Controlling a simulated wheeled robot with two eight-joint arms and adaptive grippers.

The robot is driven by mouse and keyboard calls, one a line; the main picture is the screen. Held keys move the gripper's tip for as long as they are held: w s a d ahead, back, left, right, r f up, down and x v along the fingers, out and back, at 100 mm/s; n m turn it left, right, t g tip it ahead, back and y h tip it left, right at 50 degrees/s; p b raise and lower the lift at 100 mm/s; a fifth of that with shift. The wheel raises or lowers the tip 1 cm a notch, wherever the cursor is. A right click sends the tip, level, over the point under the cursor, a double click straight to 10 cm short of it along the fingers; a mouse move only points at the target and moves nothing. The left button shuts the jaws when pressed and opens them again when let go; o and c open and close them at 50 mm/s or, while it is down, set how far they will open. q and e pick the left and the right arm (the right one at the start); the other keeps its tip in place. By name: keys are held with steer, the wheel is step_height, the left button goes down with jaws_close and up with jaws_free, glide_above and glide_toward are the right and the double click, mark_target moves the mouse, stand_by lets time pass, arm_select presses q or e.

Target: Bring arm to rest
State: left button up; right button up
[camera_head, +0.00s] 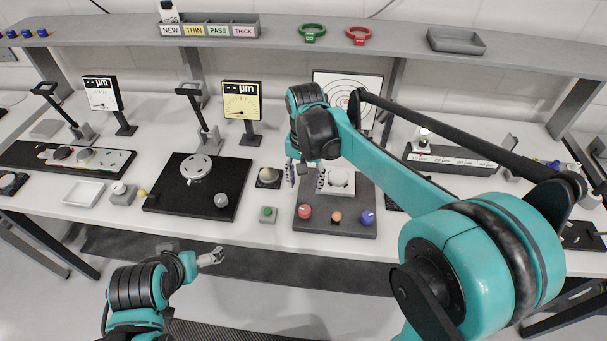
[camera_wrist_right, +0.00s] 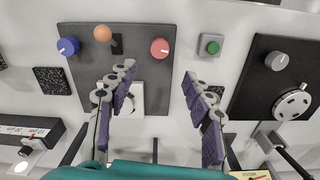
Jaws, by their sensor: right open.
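My right arm reaches over the bench in the head view, and its gripper (camera_head: 306,180) hangs over the left part of the dark mirror fixture board (camera_head: 335,226). In the right wrist view the fingers of this gripper (camera_wrist_right: 158,78) are spread apart with nothing between them. The board carries a red knob (camera_head: 304,211), an orange knob (camera_head: 336,216), a blue knob (camera_head: 367,217) and a white part (camera_head: 340,179) that the gripper partly hides. My left gripper (camera_head: 212,257) is low, in front of the bench edge, apart from everything; its jaw state is unclear.
A green button box (camera_head: 268,214) stands left of the board. Another black board (camera_head: 176,205) with a silver disc (camera_head: 195,167) lies further left. A target card (camera_head: 348,87) stands behind. The shelf (camera_head: 270,48) overhangs the back, with green (camera_head: 312,33) and red (camera_head: 359,36) rings.

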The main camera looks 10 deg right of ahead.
steer(key=shift+s, duration=0.1)
steer(key=s+d+f+n+t+b, duration=0.2)
steer(key=s+d+t, duration=0.1)
steer(key=s, duration=0.4)
steer(key=s+d+f+n+t+b, duration=0.2)
steer(key=s+d+f+n+t, duration=0.1)
steer(key=s, duration=0.5)
steer(key=shift+s+d+n+t, duration=0.3)
steer(key=shift+d+t, duration=0.2)
steer(key=shift+t, duration=0.1)
stand_by(0.6)
